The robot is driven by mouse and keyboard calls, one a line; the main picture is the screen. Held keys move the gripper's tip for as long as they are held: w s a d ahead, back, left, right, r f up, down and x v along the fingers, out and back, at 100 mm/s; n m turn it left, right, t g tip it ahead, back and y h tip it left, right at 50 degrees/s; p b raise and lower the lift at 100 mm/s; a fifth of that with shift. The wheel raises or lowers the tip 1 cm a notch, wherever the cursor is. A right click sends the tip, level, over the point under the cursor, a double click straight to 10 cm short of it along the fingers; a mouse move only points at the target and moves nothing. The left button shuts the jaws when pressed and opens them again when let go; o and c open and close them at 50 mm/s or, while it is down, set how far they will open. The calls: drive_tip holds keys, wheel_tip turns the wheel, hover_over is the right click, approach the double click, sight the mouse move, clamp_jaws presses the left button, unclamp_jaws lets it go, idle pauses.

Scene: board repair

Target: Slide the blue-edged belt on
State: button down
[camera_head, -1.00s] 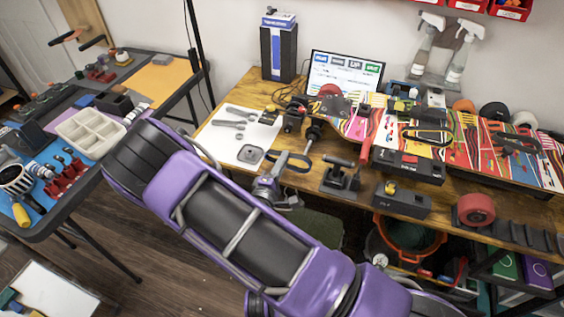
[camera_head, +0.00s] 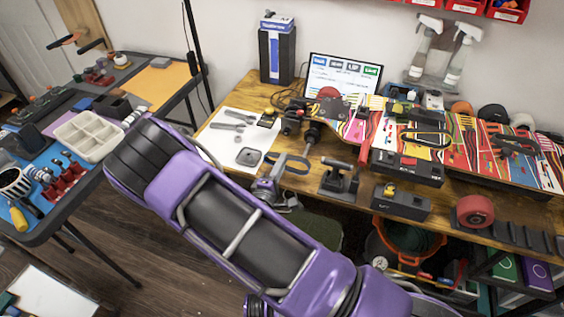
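A dark belt loop with a bluish edge (camera_head: 296,169) shows at the end of my arm, in front of the workbench's front edge. My gripper (camera_head: 279,171) appears shut on the left end of this loop, and the rest sticks out to the right. The fingertips are small and partly hidden by my wrist. Just behind and above the belt, a dark drive unit with a pale shaft (camera_head: 313,133) stands at the left end of the colourful board (camera_head: 470,150). The belt appears apart from the shaft. A second dark loop (camera_head: 427,138) lies on the board.
A white sheet with wrenches (camera_head: 225,150) lies left of the shaft. A black clamp-like stand (camera_head: 340,180) and dark boxes (camera_head: 407,168) stand along the bench front to the right. A red roll (camera_head: 474,211) is farther right. A monitor (camera_head: 342,80) stands behind.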

drive_tip(key=shift+w, duration=0.15)
drive_tip(key=shift+b+x, duration=0.5)
drive_tip(key=shift+x, duration=1.9)
drive_tip(key=shift+w+d, duration=0.1)
drive_tip(key=shift+b+x, duration=0.7)
drive_tip(key=shift+x, duration=1.4)
drive_tip(key=shift+b+x, duration=0.6)
drive_tip(key=shift+x, duration=0.75)
drive_tip(key=shift+w+f+b, duration=0.1)
drive_tip(key=shift+w+b, duration=0.05)
drive_tip(key=shift+b, duration=0.15)
idle(0.9)
